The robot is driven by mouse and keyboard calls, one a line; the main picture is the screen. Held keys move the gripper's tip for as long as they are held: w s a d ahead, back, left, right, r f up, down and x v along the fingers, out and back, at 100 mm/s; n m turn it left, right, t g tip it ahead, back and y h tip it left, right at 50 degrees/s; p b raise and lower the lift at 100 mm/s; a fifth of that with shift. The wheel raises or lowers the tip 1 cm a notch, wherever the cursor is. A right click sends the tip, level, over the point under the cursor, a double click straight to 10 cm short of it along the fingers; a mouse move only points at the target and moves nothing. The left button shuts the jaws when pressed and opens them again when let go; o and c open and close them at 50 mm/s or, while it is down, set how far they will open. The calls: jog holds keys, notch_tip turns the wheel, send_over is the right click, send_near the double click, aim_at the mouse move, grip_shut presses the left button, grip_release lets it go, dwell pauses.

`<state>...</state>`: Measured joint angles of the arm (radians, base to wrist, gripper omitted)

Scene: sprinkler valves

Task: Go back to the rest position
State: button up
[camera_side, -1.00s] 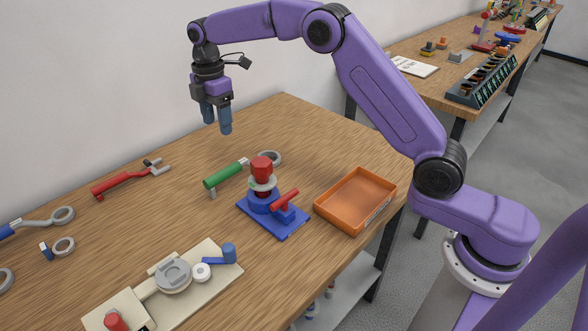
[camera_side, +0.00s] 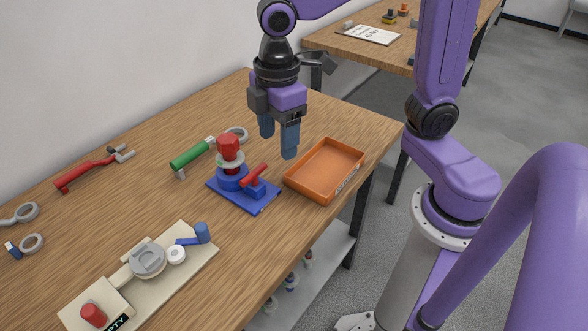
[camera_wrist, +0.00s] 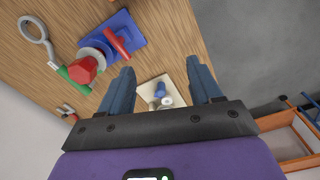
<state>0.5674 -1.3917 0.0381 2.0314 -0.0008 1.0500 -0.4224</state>
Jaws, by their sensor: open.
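My gripper (camera_side: 278,142) is open and empty in the side view, its blue-grey fingers pointing down. It hangs above the table, beyond the gap between the blue valve base and the orange tray. In the wrist view my gripper (camera_wrist: 162,88) shows two spread fingers with nothing between them but the distant beige board. The valve stands upright on a blue base (camera_side: 222,193), with a red cap (camera_side: 229,147) on top and a red handle (camera_side: 254,176) beside it. In the wrist view the red cap (camera_wrist: 83,70) and red handle (camera_wrist: 117,41) lie left of the fingers.
An empty orange tray (camera_side: 326,196) sits at the table's right edge. A green-handled tool (camera_side: 188,156), red pliers (camera_side: 85,173) and grey rings (camera_side: 32,243) lie to the left. A beige board (camera_side: 120,290) is in front. Another table (camera_side: 325,37) stands behind.

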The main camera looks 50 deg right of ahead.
jog(key=s+d+f, duration=0.1)
jog(key=s+d, duration=0.3)
jog(key=s, duration=0.3)
jog(key=s+d+f+m, duration=0.1)
jog(key=s+d+f, duration=0.1)
jog(key=s+d, duration=0.2)
jog(key=s, duration=0.3)
jog(key=shift+s+d+f+m, duration=0.3)
jog(key=shift+s+d, duration=0.05)
jog(key=shift+d, duration=0.05)
